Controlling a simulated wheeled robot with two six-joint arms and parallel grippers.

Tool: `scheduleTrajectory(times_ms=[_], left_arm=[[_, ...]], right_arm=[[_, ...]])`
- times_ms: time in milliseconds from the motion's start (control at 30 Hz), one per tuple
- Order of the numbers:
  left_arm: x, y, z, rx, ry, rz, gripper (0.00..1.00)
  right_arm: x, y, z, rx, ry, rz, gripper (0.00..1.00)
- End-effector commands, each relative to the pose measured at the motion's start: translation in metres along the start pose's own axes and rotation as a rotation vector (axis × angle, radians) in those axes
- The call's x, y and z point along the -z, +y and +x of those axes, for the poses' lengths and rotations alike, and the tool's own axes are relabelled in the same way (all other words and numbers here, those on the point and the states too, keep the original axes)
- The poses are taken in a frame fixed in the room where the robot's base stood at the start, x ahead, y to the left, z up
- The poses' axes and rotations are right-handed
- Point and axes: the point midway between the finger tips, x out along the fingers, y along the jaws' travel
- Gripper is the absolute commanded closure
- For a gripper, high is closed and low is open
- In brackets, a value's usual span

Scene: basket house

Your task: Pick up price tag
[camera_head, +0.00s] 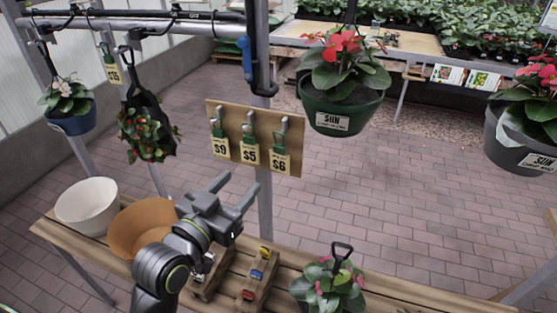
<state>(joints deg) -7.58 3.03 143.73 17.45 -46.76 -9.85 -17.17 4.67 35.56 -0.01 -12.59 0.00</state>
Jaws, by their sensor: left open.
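Several price tags hang on hooks on a wooden board in the middle of the view: a $9 tag (220,146), a $5 tag (250,154) and a $6 tag (280,163). Each has a green clip at the top. Another tag (111,72) hangs from the rail at the upper left. My left gripper (238,190) is open and empty, just below and in front of the board, under the $9 and $5 tags and apart from them. My right gripper is not in view.
A wooden bench (385,297) runs below, with a white bowl (86,206), a terracotta bowl (142,222), a wooden block with small coloured items (259,279) and a potted plant (331,286). Hanging pots (341,108) flank the board's right. A metal post stands behind the board.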

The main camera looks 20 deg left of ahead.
Motion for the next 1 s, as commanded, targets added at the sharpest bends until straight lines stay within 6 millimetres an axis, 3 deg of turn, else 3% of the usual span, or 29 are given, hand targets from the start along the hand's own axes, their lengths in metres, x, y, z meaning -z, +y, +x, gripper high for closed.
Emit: scheduleTrajectory(times_ms=[67, 500, 833, 1000], left_arm=[[-0.004, 0.0, 0.008, 0.001, 0.004, 0.002, 0.47], [0.002, 0.0, 0.087, 0.002, -0.004, 0.0, 0.47], [0.0, 0.001, 0.11, 0.003, -0.005, -0.001, 0.47], [0.006, 0.006, 0.13, 0.002, -0.006, -0.003, 0.47]], right_arm=[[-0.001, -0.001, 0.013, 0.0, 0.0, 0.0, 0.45], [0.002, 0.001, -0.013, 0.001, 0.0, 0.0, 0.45], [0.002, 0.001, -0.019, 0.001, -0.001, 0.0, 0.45], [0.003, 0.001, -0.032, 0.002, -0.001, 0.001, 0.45]])
